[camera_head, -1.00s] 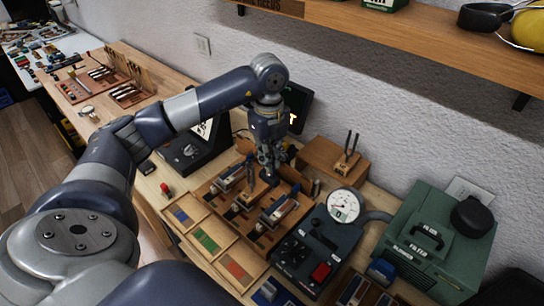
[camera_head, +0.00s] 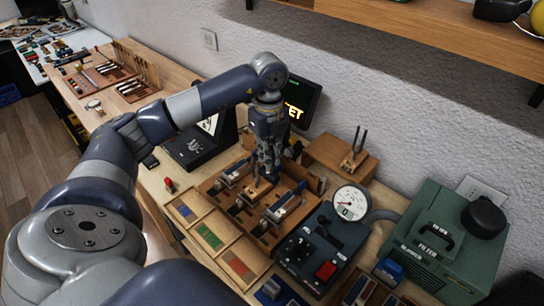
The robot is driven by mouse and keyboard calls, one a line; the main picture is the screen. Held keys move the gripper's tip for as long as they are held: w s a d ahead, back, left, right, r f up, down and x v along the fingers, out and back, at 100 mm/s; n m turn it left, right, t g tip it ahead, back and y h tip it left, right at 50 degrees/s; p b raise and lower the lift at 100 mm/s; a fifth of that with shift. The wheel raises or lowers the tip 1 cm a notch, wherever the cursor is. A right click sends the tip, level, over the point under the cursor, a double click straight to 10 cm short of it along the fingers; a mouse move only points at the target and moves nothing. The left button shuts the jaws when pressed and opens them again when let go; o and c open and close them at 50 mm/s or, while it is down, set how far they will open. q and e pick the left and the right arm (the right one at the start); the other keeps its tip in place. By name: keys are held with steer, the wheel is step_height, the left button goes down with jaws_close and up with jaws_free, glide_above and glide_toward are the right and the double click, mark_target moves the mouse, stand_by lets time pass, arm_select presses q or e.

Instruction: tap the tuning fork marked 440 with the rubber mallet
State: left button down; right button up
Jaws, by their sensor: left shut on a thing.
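The tuning fork (camera_head: 356,146) stands upright with two dark prongs on a wooden box at the back of the bench, near the wall. I cannot read a 440 mark on it. My left gripper (camera_head: 269,174) points down over the wooden tray (camera_head: 232,212), left of the fork and apart from it. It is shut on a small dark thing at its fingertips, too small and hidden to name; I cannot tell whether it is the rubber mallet. I cannot make out the mallet elsewhere. My right gripper is not in view.
A gauge (camera_head: 350,203) and a dark control box (camera_head: 322,244) with a red button stand right of the tray. A green case (camera_head: 440,238) is at the right. A dark screen (camera_head: 301,99) stands behind my gripper. A shelf (camera_head: 440,32) overhangs the back.

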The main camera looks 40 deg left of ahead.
arm_select(q)
steer(key=shift+a, duration=0.7)
steer(key=shift+d, duration=0.35)
steer(key=shift+s+d+p, duration=0.1)
steer(key=shift+d+p, duration=0.25)
steer(key=shift+d, duration=1.35)
steer(key=shift+r, duration=0.15)
steer(key=shift+r+p, duration=0.3)
steer(key=shift+p, duration=0.1)
steer(key=r+p, duration=0.1)
steer(key=d+r+p, duration=0.2)
steer(key=r, duration=0.1)
steer(key=shift+s, duration=0.1)
